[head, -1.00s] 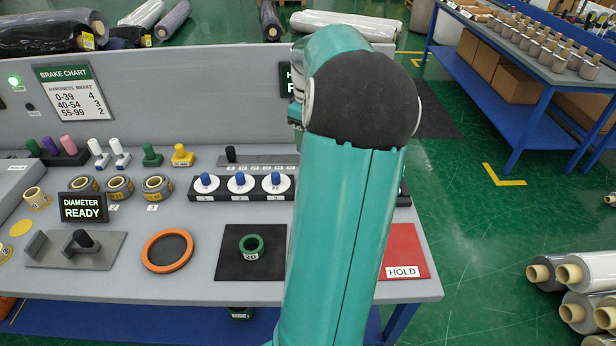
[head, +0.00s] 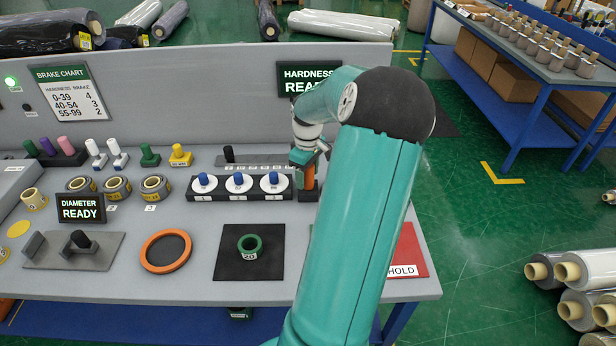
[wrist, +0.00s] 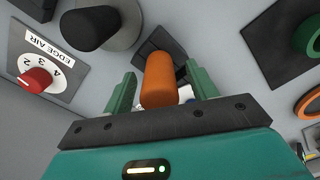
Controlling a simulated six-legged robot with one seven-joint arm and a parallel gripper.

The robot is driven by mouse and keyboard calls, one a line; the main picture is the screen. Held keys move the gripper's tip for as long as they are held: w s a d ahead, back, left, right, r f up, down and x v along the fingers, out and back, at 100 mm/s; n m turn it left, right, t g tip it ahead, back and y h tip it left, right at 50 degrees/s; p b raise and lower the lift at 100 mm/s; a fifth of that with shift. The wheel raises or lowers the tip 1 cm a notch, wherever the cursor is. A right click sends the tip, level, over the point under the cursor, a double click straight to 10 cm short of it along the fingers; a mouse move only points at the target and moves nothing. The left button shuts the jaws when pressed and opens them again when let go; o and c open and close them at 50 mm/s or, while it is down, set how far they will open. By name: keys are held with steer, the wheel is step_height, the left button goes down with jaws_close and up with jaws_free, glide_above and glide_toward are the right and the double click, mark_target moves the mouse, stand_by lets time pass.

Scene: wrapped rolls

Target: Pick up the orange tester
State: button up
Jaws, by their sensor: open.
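The orange tester (wrist: 160,80) is an upright orange cylinder. In the head view the tester (head: 309,180) stands in a dark holder at the right end of the row of dials, partly hidden by my arm. My gripper (wrist: 161,88) is open, with one green finger on each side of the tester. Gaps show between the fingers and the tester, so it is not clamped. In the head view my gripper (head: 304,160) is at the tester's top, pointing down.
White dials with blue knobs (head: 238,181) stand just left of the tester. A black pad with a green ring (head: 250,247) lies in front, and a red HOLD pad (head: 407,250) to the right. The wrist view shows a red EDGE AIR knob (wrist: 36,80) and black knobs.

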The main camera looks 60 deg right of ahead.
jaws_close()
stand_by(0.3)
